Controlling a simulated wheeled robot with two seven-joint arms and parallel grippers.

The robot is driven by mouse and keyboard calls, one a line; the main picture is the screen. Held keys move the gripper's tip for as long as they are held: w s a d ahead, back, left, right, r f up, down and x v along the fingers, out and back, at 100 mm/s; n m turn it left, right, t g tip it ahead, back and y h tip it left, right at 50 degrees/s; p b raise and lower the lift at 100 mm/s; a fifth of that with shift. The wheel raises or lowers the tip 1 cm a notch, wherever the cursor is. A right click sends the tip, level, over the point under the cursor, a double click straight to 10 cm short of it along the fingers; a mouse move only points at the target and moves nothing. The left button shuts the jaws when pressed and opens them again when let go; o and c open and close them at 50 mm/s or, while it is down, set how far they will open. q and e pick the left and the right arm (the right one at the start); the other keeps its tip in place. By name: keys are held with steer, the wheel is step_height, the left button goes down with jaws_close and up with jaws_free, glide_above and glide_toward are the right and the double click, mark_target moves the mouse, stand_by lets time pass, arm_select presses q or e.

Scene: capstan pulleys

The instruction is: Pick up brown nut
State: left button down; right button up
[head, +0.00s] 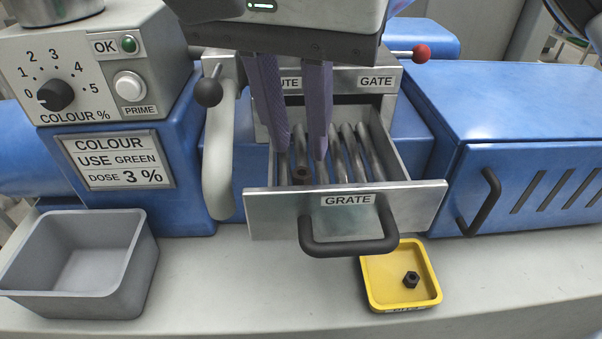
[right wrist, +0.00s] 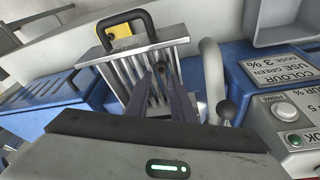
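The brown nut (head: 301,174) lies on the bars of the pulled-out grate drawer (head: 270,212). In the right wrist view the nut (right wrist: 159,67) shows small and dark near the fingertips. My right gripper (head: 302,156) reaches down into the drawer from above, its two purple fingers open. In the head view the fingertips are left and right of the nut, just above or beside it; I cannot tell their exact height. Nothing is held between them. My left gripper is in neither view.
A yellow tray (head: 373,296) with a dark nut (head: 411,280) sits below the drawer handle (head: 350,247). A grey bin (head: 130,272) stands at left. A pale lever (head: 218,150) with a black knob is close left of the drawer. The counter between bin and tray is clear.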

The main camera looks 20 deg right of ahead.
mark_target(302, 172)
steer(key=x, duration=0.5)
steer(key=shift+s+a+p, duration=0.15)
steer(key=shift+a+p, duration=0.05)
steer(key=shift+p, duration=0.1)
jaws_close()
